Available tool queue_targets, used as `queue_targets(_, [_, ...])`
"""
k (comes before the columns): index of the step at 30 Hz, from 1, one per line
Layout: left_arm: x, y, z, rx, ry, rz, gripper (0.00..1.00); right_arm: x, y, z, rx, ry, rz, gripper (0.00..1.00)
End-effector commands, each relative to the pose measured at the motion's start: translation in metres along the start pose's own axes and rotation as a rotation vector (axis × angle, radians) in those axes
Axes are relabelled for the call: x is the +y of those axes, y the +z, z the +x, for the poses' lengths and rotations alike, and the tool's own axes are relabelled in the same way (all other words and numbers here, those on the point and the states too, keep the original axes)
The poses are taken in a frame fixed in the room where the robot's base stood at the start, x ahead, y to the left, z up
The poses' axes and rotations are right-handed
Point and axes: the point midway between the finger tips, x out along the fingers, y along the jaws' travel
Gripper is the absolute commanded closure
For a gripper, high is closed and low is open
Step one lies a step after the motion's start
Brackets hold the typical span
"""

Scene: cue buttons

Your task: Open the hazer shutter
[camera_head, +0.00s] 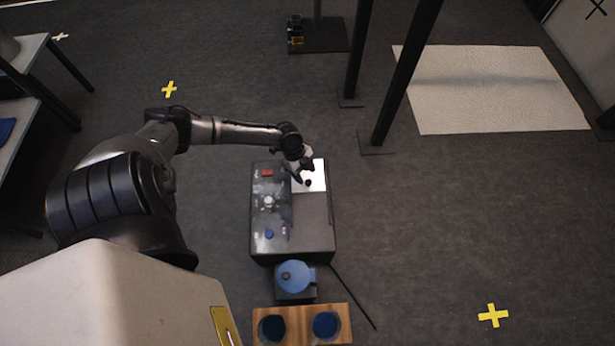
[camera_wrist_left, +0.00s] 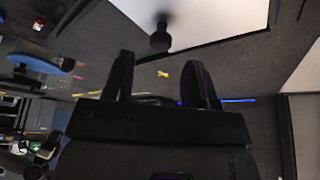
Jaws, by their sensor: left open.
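A dark grey box (camera_head: 318,238) stands on the floor in the middle of the head view. On its top right is a white plate (camera_head: 318,168) with a small black knob (camera_head: 308,183), which looks like the shutter. My left gripper (camera_head: 303,173) is open and empty, close to the knob and partly over the plate. In the left wrist view the knob (camera_wrist_left: 160,40) stands out from the white plate (camera_wrist_left: 215,15), ahead of the spread fingers (camera_wrist_left: 162,78) and apart from them. What lies under the plate is hidden. My right gripper does not show.
The box's left side carries a red switch (camera_head: 267,172), a pale knob (camera_head: 268,203) and a blue button (camera_head: 269,233).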

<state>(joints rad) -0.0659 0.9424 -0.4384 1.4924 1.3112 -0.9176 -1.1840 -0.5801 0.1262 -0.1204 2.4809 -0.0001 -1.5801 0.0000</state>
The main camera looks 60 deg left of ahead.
Motion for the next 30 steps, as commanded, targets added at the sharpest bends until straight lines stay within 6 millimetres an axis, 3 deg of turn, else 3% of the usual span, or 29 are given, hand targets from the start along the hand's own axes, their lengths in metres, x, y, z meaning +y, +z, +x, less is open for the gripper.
queue_targets(3, [-0.001, 0.001, 0.021, 0.001, -0.001, 0.000, 0.48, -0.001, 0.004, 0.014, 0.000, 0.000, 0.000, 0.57])
queue_targets(9, [0.000, 0.000, 0.036, 0.001, 0.000, 0.001, 0.48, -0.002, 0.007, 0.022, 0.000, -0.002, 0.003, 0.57])
queue_targets(22, [0.000, 0.000, 0.040, 0.000, 0.000, 0.001, 0.48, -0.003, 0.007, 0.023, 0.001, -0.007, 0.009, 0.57])
queue_targets(30, [0.000, 0.000, 0.040, 0.000, 0.000, 0.001, 0.72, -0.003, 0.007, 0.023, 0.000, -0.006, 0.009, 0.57])
